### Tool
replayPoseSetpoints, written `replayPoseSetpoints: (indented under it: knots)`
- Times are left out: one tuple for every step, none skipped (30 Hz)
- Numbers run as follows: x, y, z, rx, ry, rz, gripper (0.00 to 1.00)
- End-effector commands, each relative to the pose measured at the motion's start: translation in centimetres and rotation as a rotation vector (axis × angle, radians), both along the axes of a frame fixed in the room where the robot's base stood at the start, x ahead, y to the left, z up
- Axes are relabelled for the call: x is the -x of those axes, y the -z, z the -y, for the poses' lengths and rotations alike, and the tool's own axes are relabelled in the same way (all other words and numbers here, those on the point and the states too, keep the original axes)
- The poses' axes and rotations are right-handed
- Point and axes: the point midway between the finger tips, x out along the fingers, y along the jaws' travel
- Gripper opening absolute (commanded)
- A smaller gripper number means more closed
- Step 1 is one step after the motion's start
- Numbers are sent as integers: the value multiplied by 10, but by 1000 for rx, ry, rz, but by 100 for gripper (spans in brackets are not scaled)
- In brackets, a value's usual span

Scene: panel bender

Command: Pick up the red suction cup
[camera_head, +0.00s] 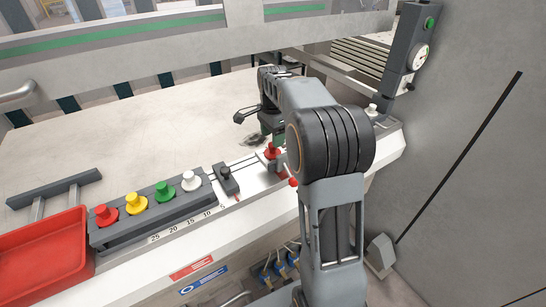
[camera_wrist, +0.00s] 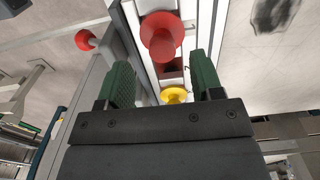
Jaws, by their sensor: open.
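A red suction cup (camera_head: 272,151) is on the machine's front ledge, just below my gripper (camera_head: 270,135) in the head view. A red cup also shows in the wrist view (camera_wrist: 161,36), ahead of my green fingertips and roughly between their lines. My gripper (camera_wrist: 161,72) is open, with nothing held between the fingers. A second red suction cup (camera_head: 105,215) stands at the left end of a dark rack (camera_head: 150,227). My arm hides part of the ledge in the head view.
Yellow (camera_head: 136,204), green (camera_head: 164,193) and white (camera_head: 191,181) cups stand on the rack. A yellow disc (camera_wrist: 173,95) shows between my fingers in the wrist view. A red ball knob (camera_wrist: 86,40) is left of the cup. A red tray (camera_head: 45,258) is at the left.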

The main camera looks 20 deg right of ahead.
Motion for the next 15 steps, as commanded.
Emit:
replayPoseSetpoints:
  knots:
    - [0, 5, 0, -1, 0, -5, 60]
    - [0, 9, 1, -2, 0, -4, 60]
    - [-1, 15, 1, -1, 0, -6, 60]
    - [-1, 19, 1, -1, 0, -5, 60]
    - [-2, 23, 2, -1, 0, -5, 60]
    - [-2, 29, 2, -1, 0, -4, 60]
    - [-2, 33, 2, -1, 0, -5, 60]
    - [-2, 36, 2, -1, 0, -4, 60]
    - [-2, 40, 2, -1, 0, -3, 60]
    - [-2, 42, 2, -1, 0, -3, 60]
    - [-2, 44, 2, -1, 0, -3, 60]
    - [-2, 45, 2, -1, 0, -2, 60]
    - [-2, 46, 2, -1, 0, -1, 60]
    - [-2, 47, 2, 0, 0, -1, 60]
    - [-2, 47, 2, 0, 0, -1, 60]
